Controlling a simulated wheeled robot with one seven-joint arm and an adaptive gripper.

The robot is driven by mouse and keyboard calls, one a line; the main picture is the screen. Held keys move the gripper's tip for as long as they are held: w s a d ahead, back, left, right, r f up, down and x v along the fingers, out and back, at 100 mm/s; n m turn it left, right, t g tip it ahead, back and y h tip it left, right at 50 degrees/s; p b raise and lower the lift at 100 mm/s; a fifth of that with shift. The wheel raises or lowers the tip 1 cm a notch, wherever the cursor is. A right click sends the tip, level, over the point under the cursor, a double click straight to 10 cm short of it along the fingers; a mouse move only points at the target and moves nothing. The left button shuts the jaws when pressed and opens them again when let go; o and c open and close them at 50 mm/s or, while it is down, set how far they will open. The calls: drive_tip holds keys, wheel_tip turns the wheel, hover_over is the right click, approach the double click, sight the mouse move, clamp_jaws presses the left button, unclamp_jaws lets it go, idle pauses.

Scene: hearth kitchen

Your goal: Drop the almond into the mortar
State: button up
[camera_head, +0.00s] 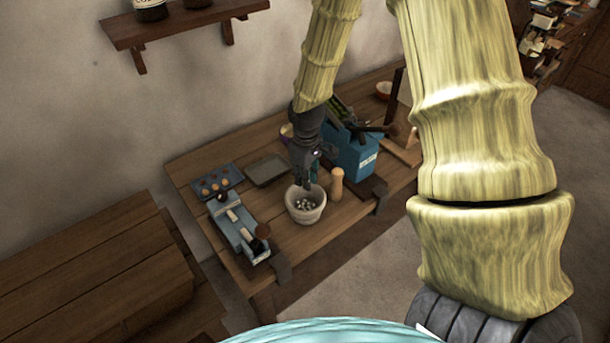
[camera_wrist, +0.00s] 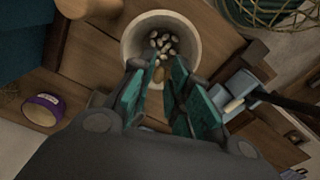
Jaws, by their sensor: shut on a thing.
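The mortar (camera_head: 306,213) is a pale stone bowl standing on the wooden table, with several whitish pieces inside. In the wrist view the mortar (camera_wrist: 191,29) opens at the top centre, just beyond my fingertips. My gripper (camera_head: 308,186) is over the mortar's back side, pointing down. In the wrist view my gripper (camera_wrist: 158,68) has teal finger pads closed on a small brown almond (camera_wrist: 159,75). The almond appears above the mortar's opening near its rim; its exact height is hard to tell. The fingers partly hide it, and it cannot be made out in the head view.
A wooden pestle-like piece (camera_head: 336,184) stands right of the mortar. A blue box (camera_head: 352,158) is behind it. A dark tray with round brown items (camera_head: 216,182), a shallow grey tray (camera_head: 266,170) and a blue device (camera_head: 237,225) are left. A purple-banded cup (camera_wrist: 43,108) is nearby.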

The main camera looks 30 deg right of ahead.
drive_tip(key=shift+w+f, duration=0.1)
drive_tip(key=shift+f, duration=0.5)
drive_tip(key=shift+f+b, duration=1.4)
drive_tip(key=shift+f, duration=0.4)
drive_tip(key=o, duration=0.8)
drive_tip(key=shift+r, duration=0.15)
wheel_tip(320, 180, up, 9)
drive_tip(key=p, duration=0.7)
drive_tip(key=shift+p, duration=0.4)
